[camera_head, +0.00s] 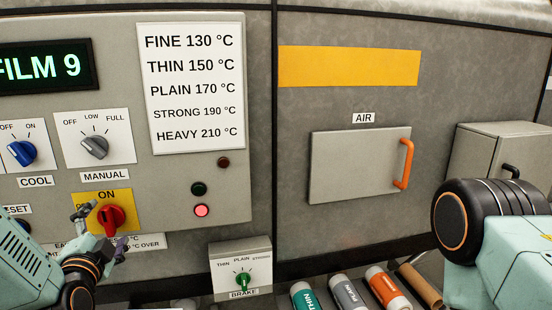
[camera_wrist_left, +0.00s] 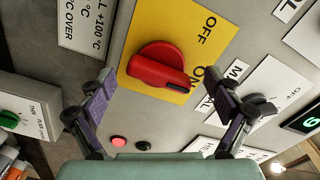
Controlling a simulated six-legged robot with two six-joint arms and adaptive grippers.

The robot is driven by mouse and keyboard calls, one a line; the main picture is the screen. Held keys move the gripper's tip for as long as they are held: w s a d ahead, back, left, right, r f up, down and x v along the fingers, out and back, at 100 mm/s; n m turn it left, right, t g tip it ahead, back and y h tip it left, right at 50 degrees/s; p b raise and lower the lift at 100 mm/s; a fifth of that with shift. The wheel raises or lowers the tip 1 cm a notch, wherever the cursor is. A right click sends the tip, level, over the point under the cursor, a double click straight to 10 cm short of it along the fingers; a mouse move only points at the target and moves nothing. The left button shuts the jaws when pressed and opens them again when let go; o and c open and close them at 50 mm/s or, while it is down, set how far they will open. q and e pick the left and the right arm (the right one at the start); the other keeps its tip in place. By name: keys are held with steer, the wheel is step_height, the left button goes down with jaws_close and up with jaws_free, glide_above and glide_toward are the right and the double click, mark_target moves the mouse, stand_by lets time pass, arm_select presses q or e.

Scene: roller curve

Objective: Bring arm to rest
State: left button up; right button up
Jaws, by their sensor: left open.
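My left gripper (camera_head: 100,230) is at the lower left of the head view, in front of the yellow switch plate (camera_head: 118,195). Its jaws are open and empty. The red knob (camera_head: 111,216) is on that plate, partly hidden by my fingers. In the left wrist view the red knob (camera_wrist_left: 158,68) lies between and beyond the two spread fingertips, with no contact clear. Its dark pointer mark is toward the ON lettering. My right arm (camera_head: 490,235) shows at the right edge; its gripper is out of view.
The grey panel has a blue knob (camera_head: 22,152), a grey knob (camera_head: 95,147) and a lit red lamp (camera_head: 201,210). A brake box (camera_head: 240,265) juts out below. Several labelled rolls (camera_head: 345,291) lie at the bottom. The AIR door (camera_head: 355,165) has an orange handle (camera_head: 405,163).

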arm_select(q)
steer(key=n+b, duration=0.6)
steer(key=n, duration=0.1)
steer(key=shift+f+b, duration=0.15)
steer(key=shift+b, duration=0.2)
steer(key=n+b, duration=0.3)
steer(key=n, duration=0.1)
steer(key=shift+n+b, duration=0.8)
steer(key=shift+n, duration=0.2)
